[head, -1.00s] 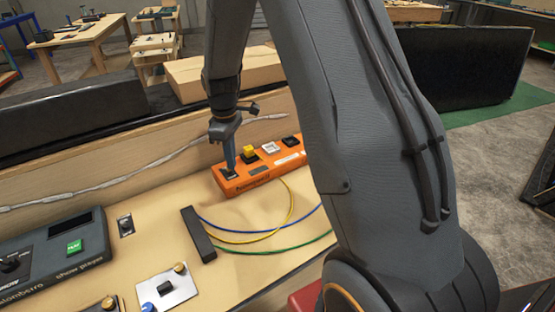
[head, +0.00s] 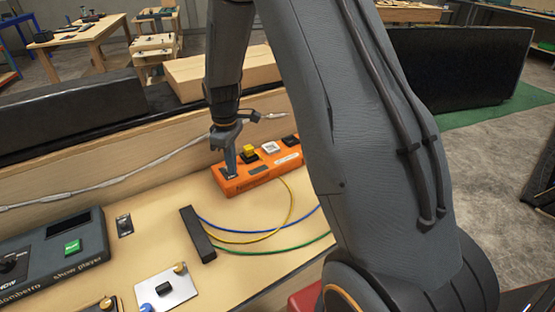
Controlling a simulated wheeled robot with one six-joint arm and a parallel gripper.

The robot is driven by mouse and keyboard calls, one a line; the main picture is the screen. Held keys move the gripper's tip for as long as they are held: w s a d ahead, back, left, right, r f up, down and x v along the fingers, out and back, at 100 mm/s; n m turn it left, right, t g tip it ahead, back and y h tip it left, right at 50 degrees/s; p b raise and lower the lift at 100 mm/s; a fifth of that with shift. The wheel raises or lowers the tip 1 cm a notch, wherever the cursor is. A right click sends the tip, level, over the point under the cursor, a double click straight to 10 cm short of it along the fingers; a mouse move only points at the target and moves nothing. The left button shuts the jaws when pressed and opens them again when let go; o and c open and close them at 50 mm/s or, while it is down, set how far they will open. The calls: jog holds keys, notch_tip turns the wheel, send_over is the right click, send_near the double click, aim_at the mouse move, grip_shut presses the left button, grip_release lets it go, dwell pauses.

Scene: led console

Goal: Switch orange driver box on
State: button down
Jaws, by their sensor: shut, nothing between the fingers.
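The orange driver box (head: 262,176) lies on the wooden bench top near its back board. Its top carries a yellow button (head: 249,152), a white button (head: 270,147) and a black part (head: 290,140) to the right. My gripper (head: 231,175) points down at the left end of the box, with its fingers shut and empty. The fingertips are at the dark switch (head: 230,177) there and partly hide it. I cannot tell from this view whether they touch it, or which way the switch is set.
A black bar (head: 198,234) with blue, yellow and green wires lies in front of the box. The show player console (head: 55,250) is at the left. A metal plate with a black knob (head: 166,289) sits at the front. A grey cable runs along the back board.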

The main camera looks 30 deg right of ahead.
jog(key=shift+f, duration=0.2)
jog(key=shift+w+a, duration=0.1)
jog(key=shift+w, duration=0.9)
jog(key=shift+r, duration=0.15)
notch_tip(320, 180, up, 7)
jog(key=p, duration=0.4)
jog(key=shift+s, duration=0.45)
dwell(0.6)
jog(key=s+r+m, duration=0.1)
jog(key=s+m, duration=0.2)
jog(key=s, duration=0.5)
jog(key=s+r+m+t, duration=0.1)
jog(key=s+r+m, duration=0.1)
jog(key=s, duration=0.6)
jog(key=s+r+m, duration=0.2)
jog(key=s+m, duration=0.2)
jog(key=s, duration=0.4)
jog(key=shift+r+m+b, duration=0.25)
jog(key=shift+m+b, duration=0.15)
